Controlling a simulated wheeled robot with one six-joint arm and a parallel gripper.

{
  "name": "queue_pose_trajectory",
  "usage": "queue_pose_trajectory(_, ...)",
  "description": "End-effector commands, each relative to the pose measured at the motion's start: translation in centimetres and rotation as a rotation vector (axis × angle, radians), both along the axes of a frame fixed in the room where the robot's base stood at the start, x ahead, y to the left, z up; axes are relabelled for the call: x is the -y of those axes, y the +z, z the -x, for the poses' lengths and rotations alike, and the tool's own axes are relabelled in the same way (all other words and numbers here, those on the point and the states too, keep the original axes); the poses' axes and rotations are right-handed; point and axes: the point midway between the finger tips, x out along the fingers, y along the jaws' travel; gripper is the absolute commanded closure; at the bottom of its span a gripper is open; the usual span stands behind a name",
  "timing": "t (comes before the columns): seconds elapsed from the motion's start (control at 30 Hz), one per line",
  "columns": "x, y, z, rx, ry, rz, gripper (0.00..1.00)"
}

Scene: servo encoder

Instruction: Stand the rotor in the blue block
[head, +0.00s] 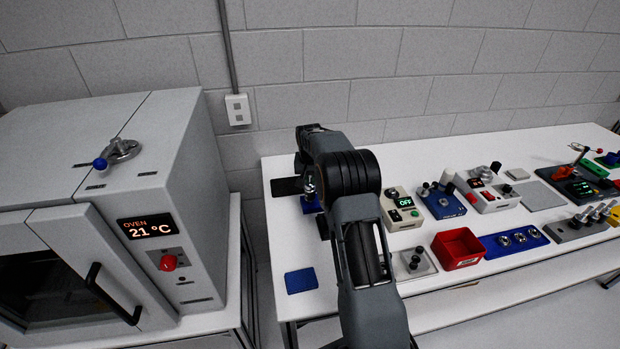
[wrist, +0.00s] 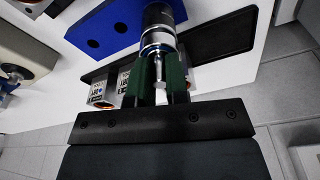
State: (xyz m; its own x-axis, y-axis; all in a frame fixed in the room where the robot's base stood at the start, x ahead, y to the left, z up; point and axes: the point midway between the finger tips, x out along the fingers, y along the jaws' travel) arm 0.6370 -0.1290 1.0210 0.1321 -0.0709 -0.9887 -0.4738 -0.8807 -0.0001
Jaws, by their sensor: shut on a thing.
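The rotor (wrist: 157,42), a silver and dark cylinder with a thin shaft, is between the green-padded fingers of my gripper (wrist: 160,60) in the wrist view. My gripper is shut on it. The blue block (wrist: 105,22) lies just beyond, at the upper left of that view, with two dark holes showing. The rotor's far end overlaps the block's right side in the picture; I cannot tell whether it is inside a hole or above it. In the head view, the blue block (head: 312,206) shows beneath my gripper at the table's left end, partly hidden by my arm.
A black tray (wrist: 225,30) lies beside the block. The head view shows a blue pad (head: 301,280) at the front left, a small keypad box with a green display (head: 402,212) and a red bin (head: 458,248) to the right. The oven (head: 150,190) stands left of the table.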

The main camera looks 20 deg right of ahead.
Motion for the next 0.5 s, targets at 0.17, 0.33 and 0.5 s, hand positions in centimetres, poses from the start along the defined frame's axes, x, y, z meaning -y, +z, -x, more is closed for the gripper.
queue_pose_trajectory(0.17,0.0,-0.1,-0.1,0.003,0.0,0.001,1.0)
queue_pose_trajectory(0.33,0.0,-0.6,-0.1,0.003,0.0,0.001,1.0)
queue_pose_trajectory(0.5,0.0,-1.2,-0.1,0.003,0.0,0.001,1.0)
